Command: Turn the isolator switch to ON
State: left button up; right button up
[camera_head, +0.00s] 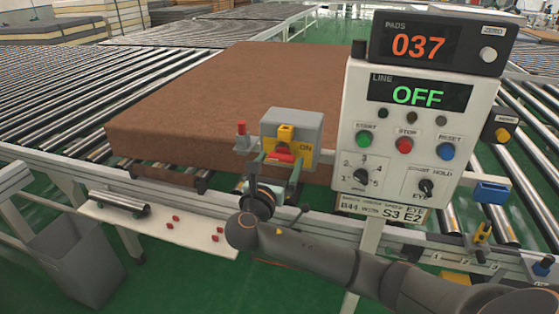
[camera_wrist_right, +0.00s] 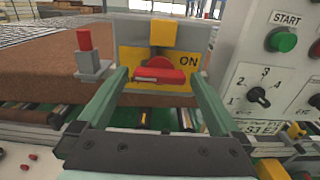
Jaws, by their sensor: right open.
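The isolator switch is a grey box (camera_head: 299,123) with a yellow face plate (camera_wrist_right: 185,62) marked ON at its right. Its red handle (camera_head: 284,154) lies about level across the plate; it also shows in the right wrist view (camera_wrist_right: 160,76). A yellow block (camera_wrist_right: 163,36) sits above the handle. My right gripper (camera_head: 274,167) is open in front of the switch, with one green finger on each side of the handle. Whether the fingers touch the handle, I cannot tell. My left gripper is not in view.
A control panel (camera_head: 400,160) with buttons and a knob stands close right of the switch; its line display reads OFF. A red-topped post (camera_wrist_right: 84,40) stands just left. A brown mattress (camera_head: 200,95) lies behind on rollers. A grey bin (camera_head: 80,262) stands lower left.

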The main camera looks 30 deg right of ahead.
jog(key=shift+w+d, duration=0.2)
jog(key=c, duration=1.2)
